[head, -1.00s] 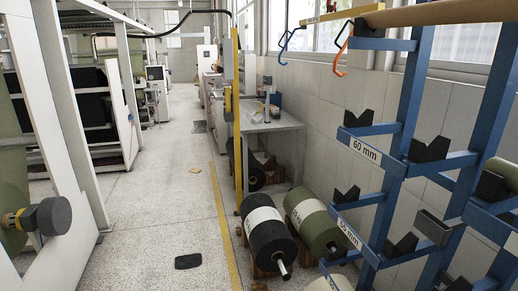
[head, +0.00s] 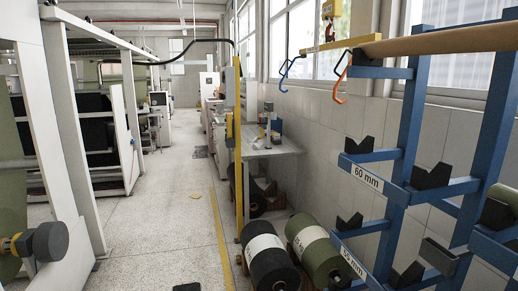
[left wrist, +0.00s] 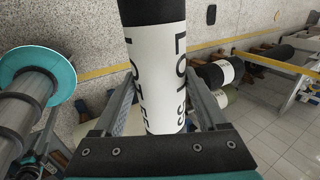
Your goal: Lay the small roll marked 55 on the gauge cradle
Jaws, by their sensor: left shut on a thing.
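The small roll (left wrist: 158,75) is dark with a white band lettered "LOT 55" in the left wrist view. My left gripper (left wrist: 160,85) is shut on it, one finger on each side of the white band. The roll's far end runs out of the top of that view. Neither gripper shows in the head view. A grey bench (head: 270,150) stands by the wall in the head view, with an upright gauge-like device (head: 268,115) on it. I cannot clearly make out the cradle at this distance.
A blue rack (head: 405,130) with dark V-blocks fills the right side. A black roll (head: 272,268) and a green roll (head: 318,262) lie low before the bench. A white machine frame (head: 62,140) stands left. The aisle floor (head: 160,215) between is mostly clear.

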